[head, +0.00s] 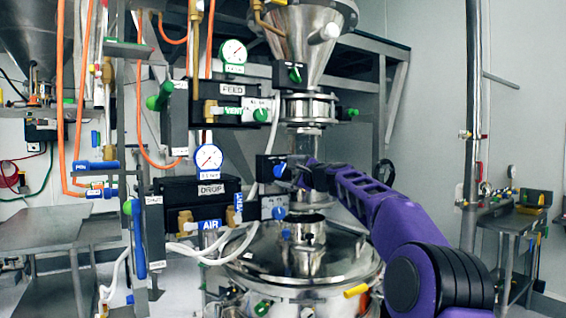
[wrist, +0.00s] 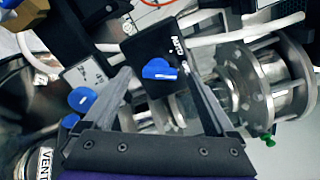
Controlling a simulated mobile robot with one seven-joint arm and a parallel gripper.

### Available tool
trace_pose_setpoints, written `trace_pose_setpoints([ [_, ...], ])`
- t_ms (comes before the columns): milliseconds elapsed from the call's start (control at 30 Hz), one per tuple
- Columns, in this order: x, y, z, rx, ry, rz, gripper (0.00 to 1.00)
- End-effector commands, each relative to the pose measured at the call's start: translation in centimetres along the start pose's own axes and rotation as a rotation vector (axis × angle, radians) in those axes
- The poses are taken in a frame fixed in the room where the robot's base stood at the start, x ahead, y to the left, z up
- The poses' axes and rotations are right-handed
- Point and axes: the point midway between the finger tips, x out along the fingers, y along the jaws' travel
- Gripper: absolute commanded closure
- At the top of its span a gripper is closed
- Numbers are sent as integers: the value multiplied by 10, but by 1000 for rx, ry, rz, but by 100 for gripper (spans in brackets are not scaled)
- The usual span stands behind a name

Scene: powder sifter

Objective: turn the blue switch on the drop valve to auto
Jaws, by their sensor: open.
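The blue switch (wrist: 158,69) is on a black box with a white label in the wrist view; the label is rotated and seems to read AUTO. In the head view this switch (head: 280,171) shows on the black box right of the DROP panel (head: 211,189). My gripper (wrist: 161,82) is open, with one finger on each side of the switch in the wrist view. I see no contact, and cannot tell how far the fingertips are from it. In the head view my gripper (head: 303,174) is just right of the switch, partly hidden by my arm.
A second blue knob (wrist: 82,101) sits on a grey plate beside the left finger. A metal flanged cylinder (wrist: 262,85) stands close right. White hoses (wrist: 240,33) cross behind. In the head view a green FEED switch (head: 295,74) is above and a steel vessel (head: 300,260) below.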

Motion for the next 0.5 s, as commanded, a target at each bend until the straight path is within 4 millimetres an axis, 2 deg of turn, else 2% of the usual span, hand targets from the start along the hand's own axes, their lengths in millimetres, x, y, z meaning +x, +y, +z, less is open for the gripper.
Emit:
trace_pose_setpoints([
  [200, 19, -2, 0, 0, 0, 0, 9],
  [500, 24, 0, 0, -1, 0, 0, 9],
])
